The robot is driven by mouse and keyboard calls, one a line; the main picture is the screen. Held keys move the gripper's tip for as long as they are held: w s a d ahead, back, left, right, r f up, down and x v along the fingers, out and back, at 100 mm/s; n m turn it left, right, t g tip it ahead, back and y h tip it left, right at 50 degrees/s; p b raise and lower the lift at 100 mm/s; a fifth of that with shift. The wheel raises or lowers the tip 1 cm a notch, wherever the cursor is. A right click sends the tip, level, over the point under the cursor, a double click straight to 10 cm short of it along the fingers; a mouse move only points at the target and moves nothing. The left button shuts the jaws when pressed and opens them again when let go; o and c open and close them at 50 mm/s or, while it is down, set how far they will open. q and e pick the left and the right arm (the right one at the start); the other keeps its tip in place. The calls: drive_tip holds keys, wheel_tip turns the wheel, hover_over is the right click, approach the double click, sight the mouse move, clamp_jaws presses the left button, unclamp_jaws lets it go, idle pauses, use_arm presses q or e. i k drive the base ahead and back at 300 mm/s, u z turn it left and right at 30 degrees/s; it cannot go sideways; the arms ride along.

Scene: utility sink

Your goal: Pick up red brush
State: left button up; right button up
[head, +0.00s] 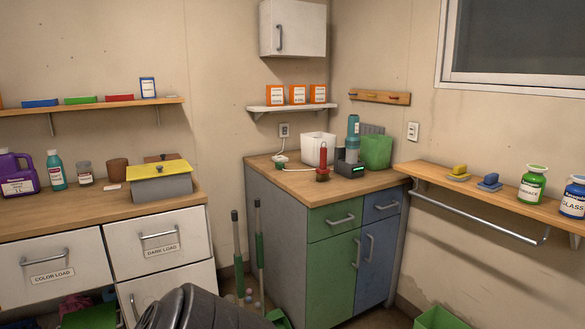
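Neither of my grippers is in view. A small upright red object (322,166) with a thin top stands near the front edge of the corner cabinet's wooden top, in front of a white container. It may be the red brush, but it is too small to be sure. A flat red block (120,97) also lies on the left wall shelf beside a green and a blue one. Nothing touches the upright red object from my side.
The corner counter (290,172) also holds a white container (316,146), a teal device (353,140) and a green bin (377,151). A yellow lidded box (160,182) stands on the left counter. Yellow and blue brush-like blocks (488,183) lie on the right shelf.

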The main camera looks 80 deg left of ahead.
sight(324, 172)
drive_tip(key=u, duration=1.05)
drive_tip(key=i, duration=1.15)
drive_tip(key=u, duration=1.3)
